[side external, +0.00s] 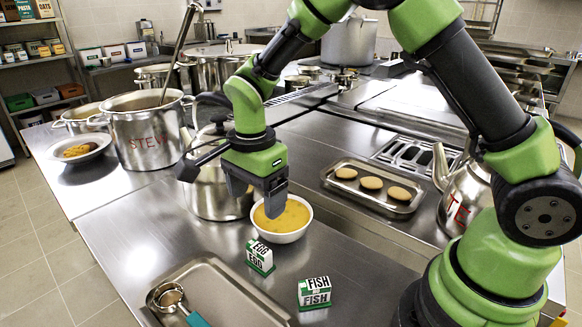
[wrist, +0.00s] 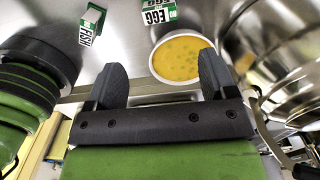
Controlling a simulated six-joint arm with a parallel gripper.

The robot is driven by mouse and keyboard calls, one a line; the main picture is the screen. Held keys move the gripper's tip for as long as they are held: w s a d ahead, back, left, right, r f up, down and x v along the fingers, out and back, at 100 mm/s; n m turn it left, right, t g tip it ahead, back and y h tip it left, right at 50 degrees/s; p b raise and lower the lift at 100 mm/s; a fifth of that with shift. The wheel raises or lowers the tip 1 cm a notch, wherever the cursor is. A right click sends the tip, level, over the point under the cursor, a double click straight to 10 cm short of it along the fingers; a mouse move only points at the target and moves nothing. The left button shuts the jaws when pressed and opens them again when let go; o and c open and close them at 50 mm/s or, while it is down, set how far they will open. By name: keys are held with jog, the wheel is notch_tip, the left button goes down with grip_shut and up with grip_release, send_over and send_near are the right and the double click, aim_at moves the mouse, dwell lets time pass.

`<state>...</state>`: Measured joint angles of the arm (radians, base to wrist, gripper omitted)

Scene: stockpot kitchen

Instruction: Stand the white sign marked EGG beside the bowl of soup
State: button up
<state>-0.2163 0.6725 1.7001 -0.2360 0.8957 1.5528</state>
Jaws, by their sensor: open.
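The white EGG sign (side external: 259,257), with green edging, stands on the steel counter just in front of the bowl of soup (side external: 285,236), with a small gap. In the wrist view the EGG sign (wrist: 157,13) is at the top edge, partly cut off, beside the bowl (wrist: 154,67). The bowl is white and holds yellow-orange soup with green bits. My gripper (side external: 258,194) is above the bowl's left rim, pointing down, open and empty. In the wrist view its fingers (wrist: 160,78) are spread apart, overlapping the near side of the bowl.
A similar FISH sign (side external: 314,292) stands to the right of the EGG sign. A steel tray (side external: 215,285) with a ladle lies at the front left. A kettle (side external: 212,190) stands behind my gripper. A tray of patties (side external: 345,192) is at the right. Counter between signs and bowl is narrow.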

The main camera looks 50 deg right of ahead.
jog(key=s+d+r+n+t+y, duration=0.1)
jog(key=s+d+r+n+t, duration=0.1)
jog(key=s+r+n, duration=0.35)
jog(key=s+d+r+n+t+y, duration=0.1)
jog(key=s+d+r+n+t, duration=0.15)
jog(key=s+r, duration=0.55)
jog(key=s+r+n+t, duration=0.2)
jog(key=s+r+n, duration=0.1)
jog(key=s+n, duration=0.2)
jog(key=shift+r+n+t, duration=0.2)
jog(key=shift+n+t, duration=0.15)
jog(key=shift+n, duration=0.15)
jog(key=shift+s, duration=0.1)
